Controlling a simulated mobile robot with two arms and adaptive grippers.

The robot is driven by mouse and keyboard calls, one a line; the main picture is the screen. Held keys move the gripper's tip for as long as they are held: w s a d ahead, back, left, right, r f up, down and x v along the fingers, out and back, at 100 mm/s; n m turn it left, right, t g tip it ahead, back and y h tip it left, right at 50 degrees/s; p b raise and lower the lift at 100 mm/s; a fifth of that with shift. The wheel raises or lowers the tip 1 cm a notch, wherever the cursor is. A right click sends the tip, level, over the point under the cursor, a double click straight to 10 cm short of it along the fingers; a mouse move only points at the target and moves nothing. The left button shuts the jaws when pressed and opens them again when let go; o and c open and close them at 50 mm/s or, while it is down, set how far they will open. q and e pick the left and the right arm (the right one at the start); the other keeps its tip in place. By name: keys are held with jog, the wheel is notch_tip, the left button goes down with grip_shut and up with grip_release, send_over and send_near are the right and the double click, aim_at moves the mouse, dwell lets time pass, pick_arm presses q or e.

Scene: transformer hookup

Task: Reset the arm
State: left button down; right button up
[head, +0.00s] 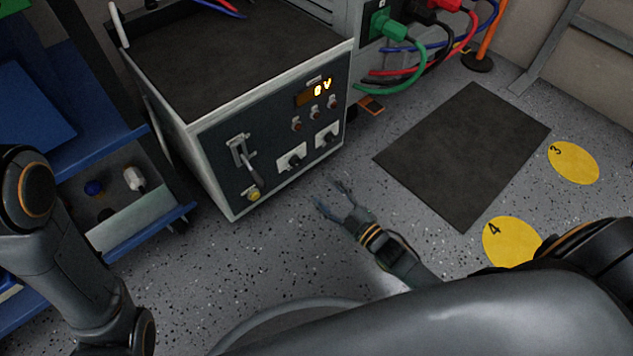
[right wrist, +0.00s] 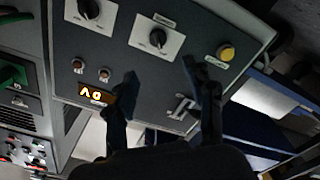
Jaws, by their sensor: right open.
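My right gripper (head: 337,200) is open and empty. In the head view it hangs above the floor in front of the grey control cabinet (head: 215,180), apart from its panel. In the right wrist view the two dark fingers of the right gripper (right wrist: 165,95) stand spread, with the panel (right wrist: 140,70) beyond them. The panel carries a lever, two rotary knobs, a yellow button (head: 254,194), several small red buttons and a lit display (head: 318,90) reading 0 V. My left arm shows at the left edge of the head view, but its gripper is out of sight.
A blue cart (head: 100,150) with items on its lower shelf stands left of the cabinet. Green, red and black cable plugs (head: 388,26) sit in a unit behind. A dark mat (head: 465,155) and yellow floor discs numbered 3 (head: 575,163) and 4 (head: 511,243) lie right.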

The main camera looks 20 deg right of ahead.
jog(key=shift+s+d, duration=0.15)
jog(key=shift+s, duration=0.2)
dwell(0.3)
